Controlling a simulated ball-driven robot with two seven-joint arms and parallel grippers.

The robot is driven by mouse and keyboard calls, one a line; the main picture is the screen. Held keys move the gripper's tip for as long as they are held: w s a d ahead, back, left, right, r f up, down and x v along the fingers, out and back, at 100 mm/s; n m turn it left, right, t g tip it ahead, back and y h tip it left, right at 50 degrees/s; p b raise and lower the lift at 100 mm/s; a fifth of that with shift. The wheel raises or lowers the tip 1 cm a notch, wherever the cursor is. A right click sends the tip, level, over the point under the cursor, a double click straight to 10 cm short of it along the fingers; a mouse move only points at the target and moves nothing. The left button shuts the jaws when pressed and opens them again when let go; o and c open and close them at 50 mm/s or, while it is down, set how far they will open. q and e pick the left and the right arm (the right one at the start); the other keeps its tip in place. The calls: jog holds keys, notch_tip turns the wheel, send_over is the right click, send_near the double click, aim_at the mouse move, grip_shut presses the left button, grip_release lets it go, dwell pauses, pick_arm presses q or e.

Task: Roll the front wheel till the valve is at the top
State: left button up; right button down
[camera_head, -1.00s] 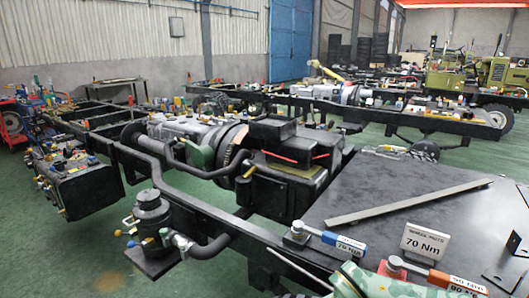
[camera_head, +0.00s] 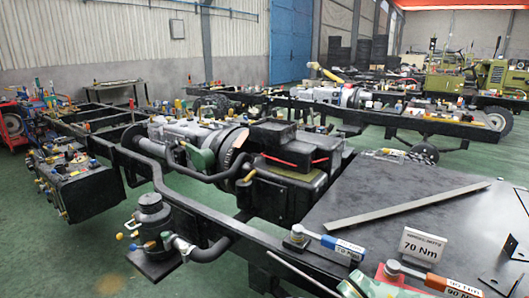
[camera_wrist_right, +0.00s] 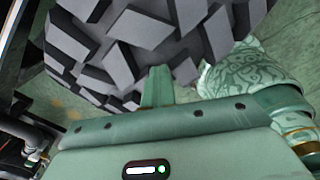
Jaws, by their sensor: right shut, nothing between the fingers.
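A black tyre with chunky tread blocks (camera_wrist_right: 145,35) fills the top of the right wrist view. Only part of its tread shows; its rim and valve are out of sight. My right gripper (camera_wrist_right: 157,80) is shut and empty, its green fingers pointing at the tread. The fingertips are at or very near the tyre; I cannot tell whether they touch it. This tyre cannot be made out in the head view, where only a green part of my arm shows at the bottom edge. My left gripper is in neither view.
A dark bench top (camera_head: 400,205) at the right holds a metal bar (camera_head: 405,204), a 70 Nm sign (camera_head: 422,243) and torque wrenches, one blue (camera_head: 343,248) and one orange (camera_head: 450,286). A black chassis frame (camera_head: 190,203) runs across the middle. Green floor lies at the lower left.

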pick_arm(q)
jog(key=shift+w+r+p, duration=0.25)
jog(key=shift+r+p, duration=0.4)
pick_arm(e)
jog(key=shift+s+d+f, duration=0.1)
jog(key=shift+s+d, duration=0.55)
jog(key=shift+d, duration=0.25)
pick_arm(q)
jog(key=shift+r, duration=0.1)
pick_arm(e)
jog(key=shift+s+d+p, duration=0.15)
jog(key=shift+d+p, duration=0.1)
jog(key=shift+p, duration=0.05)
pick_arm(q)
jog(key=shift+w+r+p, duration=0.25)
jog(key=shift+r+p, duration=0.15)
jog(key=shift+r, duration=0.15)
pick_arm(e)
jog(key=shift+s+d, duration=0.35)
jog(key=shift+d, duration=0.25)
